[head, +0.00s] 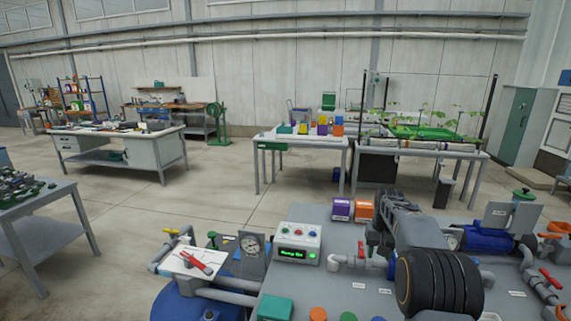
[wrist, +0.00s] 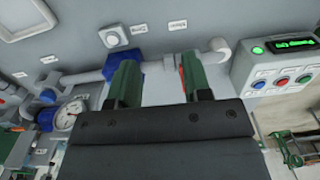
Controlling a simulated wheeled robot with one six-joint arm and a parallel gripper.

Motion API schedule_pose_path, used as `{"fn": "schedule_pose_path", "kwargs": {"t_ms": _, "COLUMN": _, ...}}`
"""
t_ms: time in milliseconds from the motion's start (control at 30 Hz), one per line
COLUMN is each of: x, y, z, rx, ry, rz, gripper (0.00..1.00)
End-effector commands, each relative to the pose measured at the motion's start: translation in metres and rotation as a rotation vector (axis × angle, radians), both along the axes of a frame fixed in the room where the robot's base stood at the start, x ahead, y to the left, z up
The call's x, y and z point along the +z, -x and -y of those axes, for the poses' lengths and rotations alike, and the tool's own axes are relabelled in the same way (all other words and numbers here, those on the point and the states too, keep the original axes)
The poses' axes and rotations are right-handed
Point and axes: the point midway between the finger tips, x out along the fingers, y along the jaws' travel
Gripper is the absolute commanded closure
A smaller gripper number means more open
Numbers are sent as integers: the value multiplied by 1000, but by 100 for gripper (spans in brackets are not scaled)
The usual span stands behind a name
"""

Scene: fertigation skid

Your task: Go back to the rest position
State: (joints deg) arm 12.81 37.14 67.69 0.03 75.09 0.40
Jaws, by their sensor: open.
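My gripper (wrist: 157,75) shows in the wrist view with two dark green fingers apart and nothing held between them. Behind the fingers lie a grey pipe, a blue fitting (wrist: 121,57) and a pale panel. A bit of red shows beside the right finger, mostly hidden by it. In the head view my dark arm reaches over the right part of the skid (head: 340,295); the fingertips are hard to make out there. The control box (head: 298,243) has a lit green display and several coloured buttons; it also shows in the wrist view (wrist: 280,75).
A pressure gauge (head: 251,246) and a white plate with red-handled pliers (head: 194,262) stand left of the control box. Purple (head: 341,209) and orange (head: 364,210) boxes stand behind it. Open floor lies beyond, before the tables.

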Motion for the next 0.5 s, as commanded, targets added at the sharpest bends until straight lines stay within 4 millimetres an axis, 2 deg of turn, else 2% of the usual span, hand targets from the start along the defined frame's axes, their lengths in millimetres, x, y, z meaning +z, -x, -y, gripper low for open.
{"fn": "schedule_pose_path", "kwargs": {"t_ms": 267, "x": -10, "y": 33, "z": -13, "rx": 14, "ry": -1, "rz": -6, "gripper": 55}}
{"fn": "schedule_pose_path", "kwargs": {"t_ms": 367, "x": -8, "y": 51, "z": -23, "rx": 27, "ry": 0, "rz": 2, "gripper": 55}}
{"fn": "schedule_pose_path", "kwargs": {"t_ms": 500, "x": 0, "y": 89, "z": -41, "rx": 53, "ry": 5, "rz": 25, "gripper": 55}}
